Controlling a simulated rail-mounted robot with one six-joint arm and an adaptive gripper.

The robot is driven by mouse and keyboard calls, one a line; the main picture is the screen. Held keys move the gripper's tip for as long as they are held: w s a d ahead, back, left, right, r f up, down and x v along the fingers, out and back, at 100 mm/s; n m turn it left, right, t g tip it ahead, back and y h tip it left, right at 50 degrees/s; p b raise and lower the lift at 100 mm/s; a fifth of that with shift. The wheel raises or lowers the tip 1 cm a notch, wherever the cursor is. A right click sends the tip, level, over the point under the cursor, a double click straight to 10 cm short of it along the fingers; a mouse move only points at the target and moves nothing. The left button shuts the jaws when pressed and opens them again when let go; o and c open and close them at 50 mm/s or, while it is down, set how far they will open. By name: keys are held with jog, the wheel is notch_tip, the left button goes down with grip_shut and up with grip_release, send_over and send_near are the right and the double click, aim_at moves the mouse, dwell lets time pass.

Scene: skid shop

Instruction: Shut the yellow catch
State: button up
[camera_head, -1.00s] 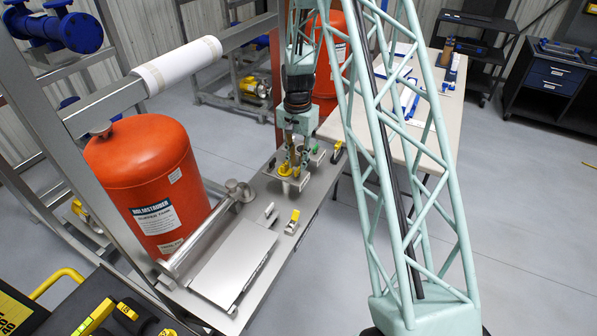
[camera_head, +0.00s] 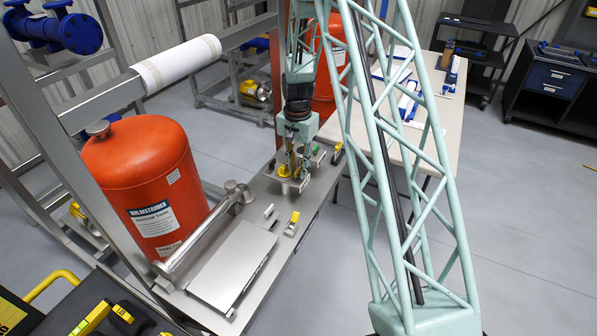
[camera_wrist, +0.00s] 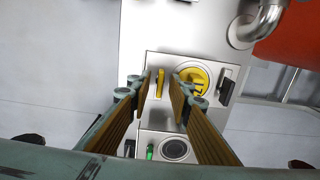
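A narrow yellow piece (camera_wrist: 160,82), likely the yellow catch, stands on a metal plate (camera_wrist: 151,61) in the wrist view. My gripper (camera_wrist: 161,88) is open, with one tan-padded finger on each side of this piece. I see gaps beside it, and no grip on it. A round yellow disc with dark markings (camera_wrist: 196,78) sits just right of the right finger. In the head view my gripper (camera_head: 293,168) points down over the plate and partly hides it. Another small yellow-topped part (camera_head: 294,217) stands nearer on the same steel bench (camera_head: 262,207).
A dark handle (camera_wrist: 226,90) is right of the disc. A green part (camera_wrist: 150,151) and a round dark-centred fitting (camera_wrist: 174,149) are below it. A flat metal cover (camera_head: 233,266), a thick pipe (camera_head: 205,232) and an orange tank (camera_head: 145,180) are nearby.

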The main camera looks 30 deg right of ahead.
grip_shut()
